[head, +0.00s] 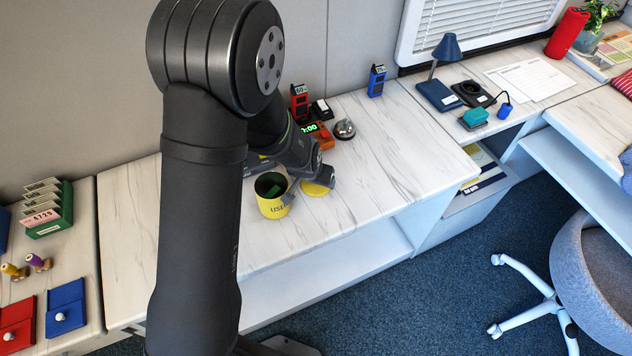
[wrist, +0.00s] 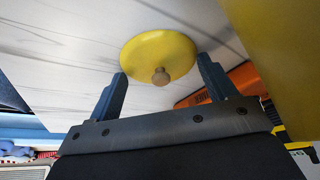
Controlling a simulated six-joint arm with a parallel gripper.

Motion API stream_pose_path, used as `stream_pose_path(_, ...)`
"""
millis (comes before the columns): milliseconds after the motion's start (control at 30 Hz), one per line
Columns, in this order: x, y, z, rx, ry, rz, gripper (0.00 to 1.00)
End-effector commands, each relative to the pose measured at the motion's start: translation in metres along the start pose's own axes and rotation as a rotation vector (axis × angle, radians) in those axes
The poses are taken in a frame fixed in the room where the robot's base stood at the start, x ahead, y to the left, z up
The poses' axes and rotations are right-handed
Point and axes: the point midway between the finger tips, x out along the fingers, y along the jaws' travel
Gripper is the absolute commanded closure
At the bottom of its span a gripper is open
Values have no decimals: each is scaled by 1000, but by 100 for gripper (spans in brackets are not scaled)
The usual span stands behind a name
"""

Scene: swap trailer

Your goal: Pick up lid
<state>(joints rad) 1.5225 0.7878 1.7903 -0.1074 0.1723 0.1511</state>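The yellow round lid (wrist: 150,50) with a small brown knob (wrist: 161,77) lies on the white marbled counter (head: 370,160). In the head view the lid (head: 316,189) is just right of a yellow canister (head: 273,207), which stands upright and open at the top. In the wrist view the canister's yellow wall (wrist: 285,35) fills the upper right. My gripper (wrist: 163,75) is open, its two fingers apart with the lid's knob between them in the picture. I cannot tell whether the fingers touch the lid. In the head view my gripper (head: 312,182) is just above the lid.
An orange clock (head: 318,135), a silver bell (head: 344,129) and a red device (head: 299,103) stand behind my gripper. A blue device (head: 376,81) is farther back. The counter to the right is clear up to its edge.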

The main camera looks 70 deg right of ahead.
Motion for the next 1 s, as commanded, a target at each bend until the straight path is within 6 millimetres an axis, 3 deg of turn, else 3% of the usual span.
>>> stream_pose_path(33, 0, 0, 0, 0, 0, 0, 33)
stream_pose_path(167, 0, 0, 0, 0, -1, 0, 59)
stream_pose_path(200, 0, 0, 1, 0, -1, 0, 61)
stream_pose_path(733, -2, 0, 2, 0, -7, 1, 64)
stream_pose_path(767, -3, 0, 1, 0, -7, 1, 70)
stream_pose_path(867, -10, 0, -2, 0, -6, 1, 100)
stream_pose_path(1000, -28, 0, -10, 1, -2, 1, 100)
